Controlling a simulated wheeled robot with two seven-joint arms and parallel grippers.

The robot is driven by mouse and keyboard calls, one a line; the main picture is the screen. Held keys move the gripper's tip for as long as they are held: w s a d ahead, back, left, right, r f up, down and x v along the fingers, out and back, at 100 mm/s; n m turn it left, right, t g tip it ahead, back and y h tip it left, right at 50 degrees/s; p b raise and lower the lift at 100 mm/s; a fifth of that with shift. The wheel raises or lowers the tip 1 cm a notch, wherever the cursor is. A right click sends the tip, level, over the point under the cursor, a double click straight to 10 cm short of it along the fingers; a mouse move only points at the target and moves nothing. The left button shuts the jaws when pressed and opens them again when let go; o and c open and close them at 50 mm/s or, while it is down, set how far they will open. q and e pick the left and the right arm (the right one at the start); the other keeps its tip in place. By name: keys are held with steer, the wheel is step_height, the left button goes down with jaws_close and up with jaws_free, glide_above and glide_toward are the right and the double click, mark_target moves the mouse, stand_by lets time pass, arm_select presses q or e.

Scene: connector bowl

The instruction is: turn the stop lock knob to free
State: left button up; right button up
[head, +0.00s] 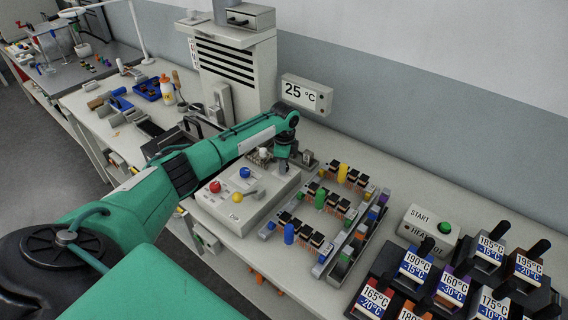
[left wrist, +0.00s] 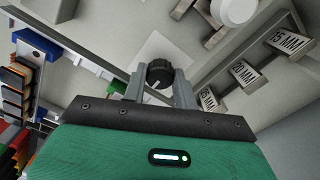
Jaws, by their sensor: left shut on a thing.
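A round black ribbed knob (left wrist: 159,73), which I take for the stop lock knob, shows in the left wrist view on a pale surface. My left gripper (left wrist: 160,88) has one finger on each side of it and is shut on it. In the head view my left gripper (head: 283,165) points down at the back right corner of the grey control panel (head: 235,212); the knob is hidden there. No free or locked marking is readable. My right gripper is not in view.
Blocks marked in MM, such as the 20 MM block (left wrist: 243,72), stand right of the knob in the wrist view. Racks with coloured parts (head: 340,215) stand right of the panel. A temperature display (head: 306,95) is behind. Marked temperature blocks (head: 414,264) fill the right.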

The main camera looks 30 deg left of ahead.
arm_select(q)
steer(key=n+p, duration=0.2)
steer(key=p, duration=0.1)
steer(key=shift+r+n, duration=0.2)
steer(key=shift+n, duration=0.2)
steer(key=n+p, duration=0.2)
steer(key=shift+n, duration=0.4)
steer(key=n+p, duration=0.2)
steer(key=shift+n, duration=0.3)
steer(key=n+p, duration=0.3)
steer(key=n, duration=0.3)
steer(key=shift+p, duration=0.3)
steer(key=shift+f+n+p, duration=0.15)
steer(key=shift+n+p, duration=0.55)
steer(key=shift+n, duration=1.3)
